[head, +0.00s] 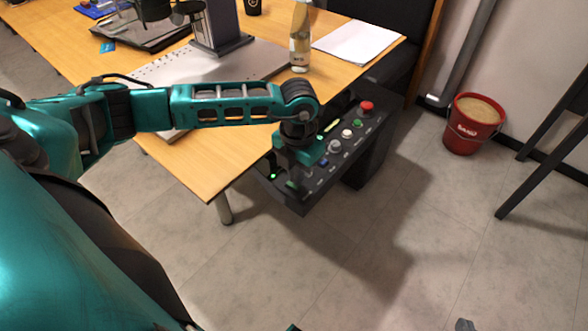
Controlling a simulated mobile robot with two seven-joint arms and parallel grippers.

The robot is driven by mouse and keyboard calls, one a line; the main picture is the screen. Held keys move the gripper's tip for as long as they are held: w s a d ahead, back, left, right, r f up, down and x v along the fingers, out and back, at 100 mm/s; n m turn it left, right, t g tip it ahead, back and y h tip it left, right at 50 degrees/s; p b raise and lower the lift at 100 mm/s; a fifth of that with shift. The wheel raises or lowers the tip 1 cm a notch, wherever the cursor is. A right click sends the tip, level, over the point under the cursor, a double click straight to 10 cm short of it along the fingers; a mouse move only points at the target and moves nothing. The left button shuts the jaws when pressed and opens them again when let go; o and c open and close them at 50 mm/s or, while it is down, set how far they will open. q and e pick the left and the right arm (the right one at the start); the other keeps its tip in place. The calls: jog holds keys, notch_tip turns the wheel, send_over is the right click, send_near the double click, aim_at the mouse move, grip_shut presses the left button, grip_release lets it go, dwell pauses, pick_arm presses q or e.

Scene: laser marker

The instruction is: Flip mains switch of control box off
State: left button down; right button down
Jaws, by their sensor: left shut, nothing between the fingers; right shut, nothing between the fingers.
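The dark control box (318,183) sits at the table's front right corner, its sloped panel carrying a row of controls. A red button (366,107) is at the far end, then a green button (357,124), a white button (347,133), a round knob (334,146) and a blue button (323,162). A small green light (273,176) glows at the near left. My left gripper (293,181) points down over the near end, shut and empty; contact cannot be told. It hides part of the panel; I cannot make out the mains switch.
The wooden table (190,170) holds a grey machine base (240,62), a bottle (300,38), papers (357,42) and a dark cup (253,7). A red bucket (466,133) and dark chair legs (535,165) stand at right. The floor in front is clear.

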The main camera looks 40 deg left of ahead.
pick_arm(q)
jog(key=shift+f+b, duration=0.65)
jog(key=shift+f, duration=0.3)
jog(key=shift+r, duration=0.2)
notch_tip(320, 180, up, 7)
jog(key=p, duration=0.5)
jog(key=shift+p, duration=0.35)
jog(key=shift+f, duration=0.1)
dwell(0.3)
